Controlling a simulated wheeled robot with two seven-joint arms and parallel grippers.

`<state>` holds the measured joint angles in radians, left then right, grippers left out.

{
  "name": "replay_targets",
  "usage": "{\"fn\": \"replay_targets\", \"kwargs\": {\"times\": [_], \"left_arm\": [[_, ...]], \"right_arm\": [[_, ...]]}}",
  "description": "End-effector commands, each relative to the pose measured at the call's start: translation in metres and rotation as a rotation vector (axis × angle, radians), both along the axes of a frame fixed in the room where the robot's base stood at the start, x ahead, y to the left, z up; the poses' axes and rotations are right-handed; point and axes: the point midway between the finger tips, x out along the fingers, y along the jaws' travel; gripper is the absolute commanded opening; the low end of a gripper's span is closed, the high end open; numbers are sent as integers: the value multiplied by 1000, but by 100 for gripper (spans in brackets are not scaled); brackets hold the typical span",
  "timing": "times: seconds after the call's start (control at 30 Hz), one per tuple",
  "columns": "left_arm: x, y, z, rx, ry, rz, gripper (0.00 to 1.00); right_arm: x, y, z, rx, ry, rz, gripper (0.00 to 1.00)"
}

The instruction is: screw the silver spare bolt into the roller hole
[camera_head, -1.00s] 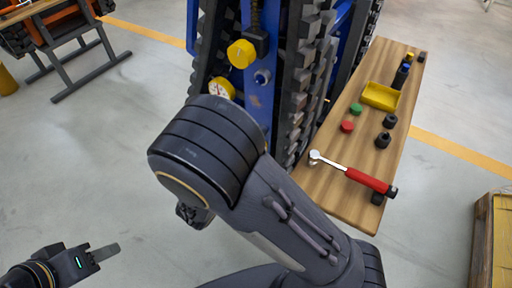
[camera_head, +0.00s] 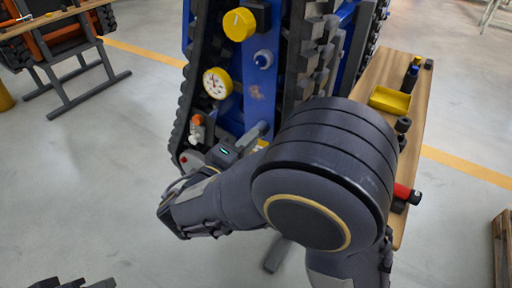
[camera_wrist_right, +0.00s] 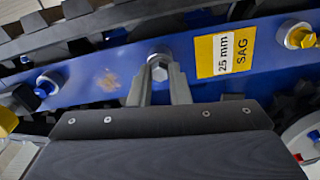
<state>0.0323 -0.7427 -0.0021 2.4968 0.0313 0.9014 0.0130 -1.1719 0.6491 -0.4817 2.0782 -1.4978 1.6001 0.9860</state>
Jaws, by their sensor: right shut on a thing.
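In the right wrist view, the silver bolt (camera_wrist_right: 159,70) shows its hex head between the fingertips of my right gripper (camera_wrist_right: 159,86), which is shut on it. The bolt points at the blue side beam (camera_wrist_right: 203,63), with a pale ring showing around it. The roller hole is hidden behind the bolt, and I cannot tell how deep the bolt sits. In the head view, my right gripper (camera_head: 253,138) reaches the lower part of the beam. Part of what looks like my left gripper (camera_head: 72,284) shows at the bottom left edge; its jaws are unclear.
A yellow "25 mm SAG" label (camera_wrist_right: 225,52) is beside the bolt.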

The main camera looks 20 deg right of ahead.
Motion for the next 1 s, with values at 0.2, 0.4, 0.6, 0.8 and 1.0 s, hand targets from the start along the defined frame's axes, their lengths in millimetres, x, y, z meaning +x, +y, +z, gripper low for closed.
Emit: {"fn": "replay_targets", "kwargs": {"times": [0.2,0.4,0.6,0.8,1.0], "left_arm": [[0,0,1,0,-1,0,42],[0,0,-23,0,-1,0,42],[0,0,-72,0,0,0,42],[0,0,-117,0,0,0,42],[0,0,-143,0,0,0,42]], "right_arm": [[-1,0,-1,6,4,0,0],[-1,0,-10,66,-71,0,0],[-1,0,-13,242,-294,1,0],[-1,0,-14,403,-501,0,0],[-1,0,-8,514,-644,0,0]]}}
